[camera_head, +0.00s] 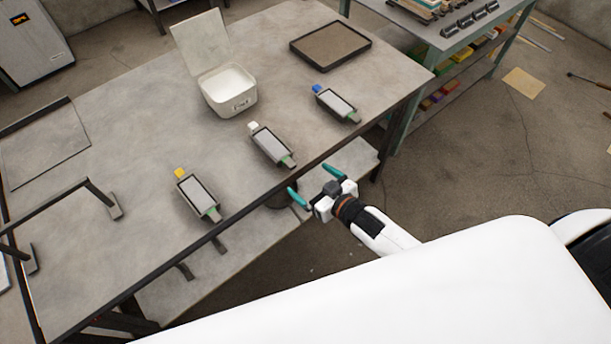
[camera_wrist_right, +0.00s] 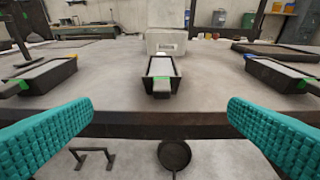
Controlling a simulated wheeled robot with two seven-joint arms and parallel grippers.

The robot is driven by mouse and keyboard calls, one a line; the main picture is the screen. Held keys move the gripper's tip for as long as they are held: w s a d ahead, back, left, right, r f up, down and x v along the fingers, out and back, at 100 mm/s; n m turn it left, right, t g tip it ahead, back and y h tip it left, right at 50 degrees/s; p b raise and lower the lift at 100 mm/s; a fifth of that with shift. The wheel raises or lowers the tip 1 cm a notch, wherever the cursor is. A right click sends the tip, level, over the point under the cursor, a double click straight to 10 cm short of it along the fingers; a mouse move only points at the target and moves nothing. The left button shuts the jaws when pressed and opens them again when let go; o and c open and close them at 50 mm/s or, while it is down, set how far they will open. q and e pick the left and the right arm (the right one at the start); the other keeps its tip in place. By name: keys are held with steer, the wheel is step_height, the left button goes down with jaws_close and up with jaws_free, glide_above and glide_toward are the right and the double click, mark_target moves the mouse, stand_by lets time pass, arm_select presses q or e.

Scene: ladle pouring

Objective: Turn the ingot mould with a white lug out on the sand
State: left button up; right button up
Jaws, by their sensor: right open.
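The ingot mould with a white lug (camera_head: 271,146) lies on the table between two others, its white lug at the far end and a green-marked end towards the table's front edge. In the right wrist view this mould (camera_wrist_right: 161,76) is straight ahead, apart from my gripper. The sand tray (camera_head: 331,45), dark-rimmed with brown sand, lies at the back right of the table. My right gripper (camera_head: 315,193) is open and empty, just off the table's front edge; its teal fingers (camera_wrist_right: 160,128) frame the white-lug mould in the wrist view. My left gripper is not in view.
A mould with a yellow lug (camera_head: 198,195) lies to the left, one with a blue lug (camera_head: 336,104) to the right. A white open-lidded box (camera_head: 229,91) stands behind. A black rail frame (camera_head: 60,207) stands at the left. The table's front edge (camera_head: 330,157) lies before my gripper.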

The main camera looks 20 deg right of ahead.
mark_target(292, 164)
steer(key=b+x, duration=0.2)
steer(key=x, duration=0.1)
steer(key=b+x, duration=0.1)
steer(key=shift+w+d+f, duration=0.1)
steer(key=shift+w+f, duration=0.1)
steer(key=shift+f, duration=0.15)
steer(key=shift+b+x, duration=0.5)
steer(key=shift+x, duration=0.3)
arm_select(q)
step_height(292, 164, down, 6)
steer(key=b, duration=0.2)
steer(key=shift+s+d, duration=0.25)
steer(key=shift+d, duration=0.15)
arm_select(e)
steer(key=shift+x, duration=2.2)
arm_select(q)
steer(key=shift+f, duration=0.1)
arm_select(e)
steer(key=shift+r, duration=0.2)
steer(key=c, duration=1.7)
